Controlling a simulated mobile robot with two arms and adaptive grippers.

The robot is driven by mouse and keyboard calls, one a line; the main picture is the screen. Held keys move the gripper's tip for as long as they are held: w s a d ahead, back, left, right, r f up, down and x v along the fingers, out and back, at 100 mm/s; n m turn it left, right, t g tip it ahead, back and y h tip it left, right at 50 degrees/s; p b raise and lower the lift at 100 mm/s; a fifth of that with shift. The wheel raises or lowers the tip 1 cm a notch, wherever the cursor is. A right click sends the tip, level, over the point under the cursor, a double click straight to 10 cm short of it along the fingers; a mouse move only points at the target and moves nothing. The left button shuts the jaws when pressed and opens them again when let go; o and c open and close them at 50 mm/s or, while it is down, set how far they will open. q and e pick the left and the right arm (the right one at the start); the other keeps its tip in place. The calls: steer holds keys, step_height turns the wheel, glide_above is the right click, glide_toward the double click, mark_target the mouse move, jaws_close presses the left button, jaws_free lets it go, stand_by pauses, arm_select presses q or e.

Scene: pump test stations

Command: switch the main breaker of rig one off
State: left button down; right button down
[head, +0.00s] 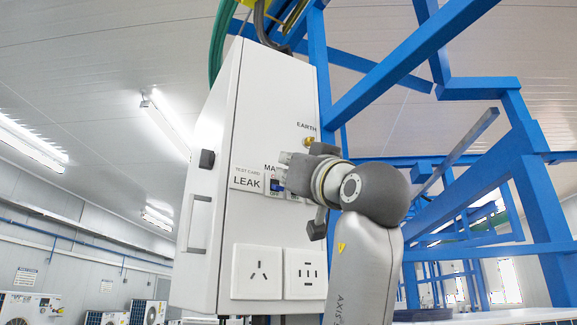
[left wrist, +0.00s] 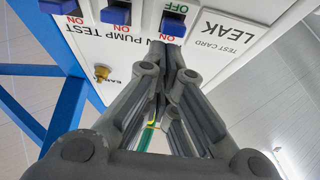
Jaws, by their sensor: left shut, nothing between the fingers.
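A white control box (head: 215,215) fills the middle of the head view. Its front carries a row of blue breaker levers under a partly hidden label starting "MA".
Two more blue levers (left wrist: 117,13) (left wrist: 55,6) stand beside the main one. The box has a brass EARTH stud (head: 309,142), sockets (head: 258,272) and a side handle (head: 194,222). Blue frame beams (head: 325,90) rise behind and to the right.

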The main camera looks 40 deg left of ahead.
arm_select(q)
steer(key=shift+r, duration=4.9)
steer(key=shift+w, duration=0.1)
